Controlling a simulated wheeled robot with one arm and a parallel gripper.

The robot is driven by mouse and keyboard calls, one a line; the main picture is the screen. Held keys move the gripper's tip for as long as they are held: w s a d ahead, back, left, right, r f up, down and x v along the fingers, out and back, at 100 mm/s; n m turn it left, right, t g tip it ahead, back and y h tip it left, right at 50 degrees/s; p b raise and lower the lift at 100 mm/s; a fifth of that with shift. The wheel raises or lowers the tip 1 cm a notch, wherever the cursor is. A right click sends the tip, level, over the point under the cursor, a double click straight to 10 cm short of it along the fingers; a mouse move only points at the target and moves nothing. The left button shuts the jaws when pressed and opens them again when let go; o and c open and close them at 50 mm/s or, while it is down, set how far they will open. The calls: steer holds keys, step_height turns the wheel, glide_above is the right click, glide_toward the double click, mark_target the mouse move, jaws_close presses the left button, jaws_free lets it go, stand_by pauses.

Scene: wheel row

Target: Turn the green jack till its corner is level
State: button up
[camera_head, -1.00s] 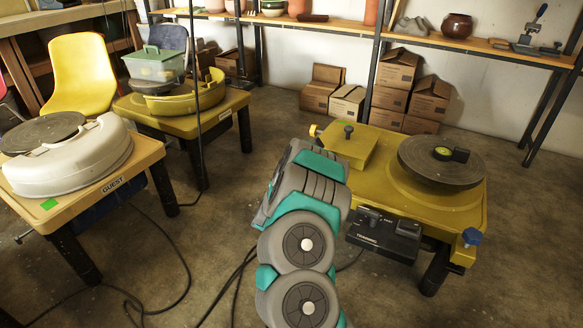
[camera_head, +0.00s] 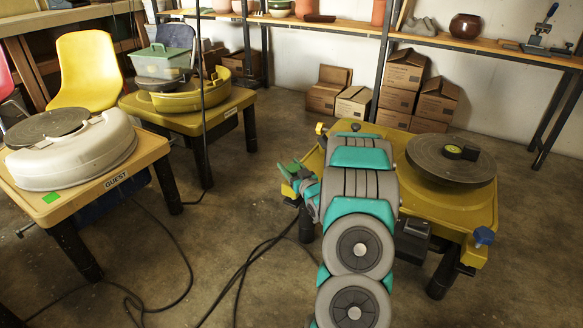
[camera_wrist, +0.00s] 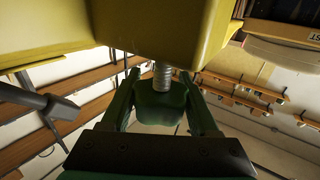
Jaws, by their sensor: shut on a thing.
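In the wrist view the green jack (camera_wrist: 157,107) is a dark green knob on a grey threaded screw (camera_wrist: 162,76). The screw runs into the yellow body of the wheel (camera_wrist: 165,28). My gripper (camera_wrist: 160,84) is shut on the knob, one finger on each side. In the head view my arm covers the wheel's (camera_head: 425,205) near-left corner. Green shows at that corner, but I cannot separate jack from fingers there. A round level with a yellow-green face (camera_head: 453,151) lies on the dark wheel head (camera_head: 430,165); its bubble is too small to read.
A blue knob (camera_head: 484,236) stands at the wheel's near-right corner. A dark pedal box (camera_head: 412,242) is partly behind my arm. A GUEST table (camera_head: 125,178) with another wheel is at the left.

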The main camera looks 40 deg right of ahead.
steer(key=shift+r+n+y, duration=0.25)
steer(key=shift+n+y, duration=0.25)
steer(key=shift+y, duration=0.3)
steer(key=o, duration=1.4)
steer(key=shift+a+f, duration=0.1)
steer(key=shift+s, duration=0.1)
steer(key=s, duration=0.7)
steer(key=shift+s+a, duration=0.25)
steer(key=shift+a, duration=0.05)
